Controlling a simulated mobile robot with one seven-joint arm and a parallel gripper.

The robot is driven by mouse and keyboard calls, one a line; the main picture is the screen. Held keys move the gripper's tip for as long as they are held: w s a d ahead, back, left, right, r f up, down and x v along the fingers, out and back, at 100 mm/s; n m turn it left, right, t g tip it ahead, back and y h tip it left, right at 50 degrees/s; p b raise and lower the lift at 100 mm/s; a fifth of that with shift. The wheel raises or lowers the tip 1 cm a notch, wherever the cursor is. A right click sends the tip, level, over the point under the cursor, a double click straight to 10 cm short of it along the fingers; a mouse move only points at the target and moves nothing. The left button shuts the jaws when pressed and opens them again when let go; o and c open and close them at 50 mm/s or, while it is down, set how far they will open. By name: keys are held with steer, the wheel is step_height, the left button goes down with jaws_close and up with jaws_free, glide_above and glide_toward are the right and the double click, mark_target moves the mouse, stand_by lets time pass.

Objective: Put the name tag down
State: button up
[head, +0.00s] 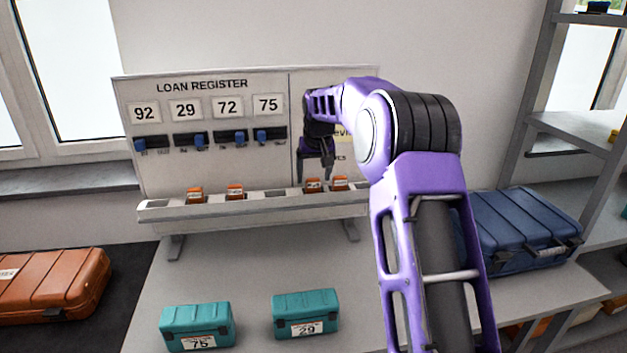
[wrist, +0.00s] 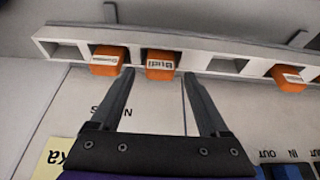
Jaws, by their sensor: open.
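Several orange name tags with white labels sit in the compartments of a pale ledge (head: 160,214) along the foot of the loan register board. In the head view two tags (head: 195,195) (head: 235,192) are on the left and two (head: 313,185) (head: 340,183) on the right. My gripper (head: 328,172) is by the right pair. In the wrist view my gripper (wrist: 159,73) is open and empty, its fingertips apart either side of a tag (wrist: 160,65) whose label seems to read "Brill". A second tag (wrist: 109,60) sits left of it, and another tag (wrist: 289,78) is farther right.
The loan register board (head: 205,165) shows 92, 29, 72 and 75 above blue sliders (head: 200,140). Two teal cases, labelled 75 (head: 197,325) and 29 (head: 306,312), stand on the table front. An orange case (head: 60,285) is left; a blue case (head: 525,228) is right.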

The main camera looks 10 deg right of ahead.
steer(key=v, duration=0.9)
steer(key=shift+r, duration=0.25)
steer(key=shift+s, duration=0.1)
